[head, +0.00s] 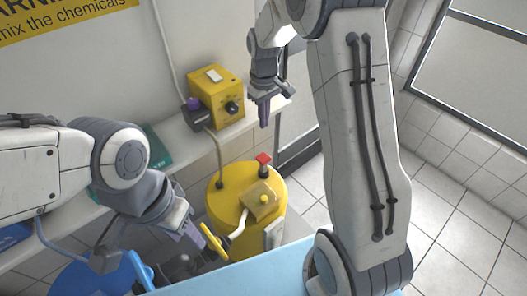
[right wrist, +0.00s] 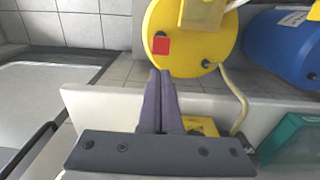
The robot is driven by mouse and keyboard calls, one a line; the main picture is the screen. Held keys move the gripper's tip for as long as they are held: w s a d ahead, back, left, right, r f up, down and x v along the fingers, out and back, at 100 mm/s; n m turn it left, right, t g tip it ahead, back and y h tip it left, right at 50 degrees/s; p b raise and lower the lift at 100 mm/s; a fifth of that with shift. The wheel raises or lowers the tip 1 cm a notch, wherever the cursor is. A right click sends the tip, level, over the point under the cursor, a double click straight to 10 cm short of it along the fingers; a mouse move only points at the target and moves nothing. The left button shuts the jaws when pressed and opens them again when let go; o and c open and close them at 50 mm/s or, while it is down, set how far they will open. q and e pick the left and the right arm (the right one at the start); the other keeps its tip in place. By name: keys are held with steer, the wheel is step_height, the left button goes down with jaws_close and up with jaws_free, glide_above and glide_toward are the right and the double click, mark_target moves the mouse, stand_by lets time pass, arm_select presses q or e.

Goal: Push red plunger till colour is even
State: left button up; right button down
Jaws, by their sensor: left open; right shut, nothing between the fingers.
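The red plunger (head: 263,158) is a small red square cap on a dark stem on top of the yellow drum (head: 222,211). In the right wrist view the red cap (right wrist: 161,45) lies just beyond the fingertips. My right gripper (head: 264,122) is shut and empty; in the head view it is above the plunger in the picture, pointing down, with a visible gap. Its fingers also show in the right wrist view (right wrist: 158,75). My left gripper (head: 190,238) is beside the drum's lower left, near a yellow valve handle (head: 213,242). No liquid colour shows.
A yellow control box (head: 216,98) with knobs stands on a white shelf (head: 187,143) behind the drum. A blue drum (head: 85,279) is at lower left, and a teal box (head: 155,147) lies on the shelf. A light blue surface (head: 265,268) is in front. Tiled floor lies to the right.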

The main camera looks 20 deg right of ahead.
mark_target(264, 157)
steer(key=shift+f, duration=0.1)
step_height(264, 157, down, 14)
steer(key=p, duration=0.2)
steer(key=shift+p, duration=0.3)
arm_select(q)
step_height(264, 157, up, 3)
steer(key=shift+f, duration=0.2)
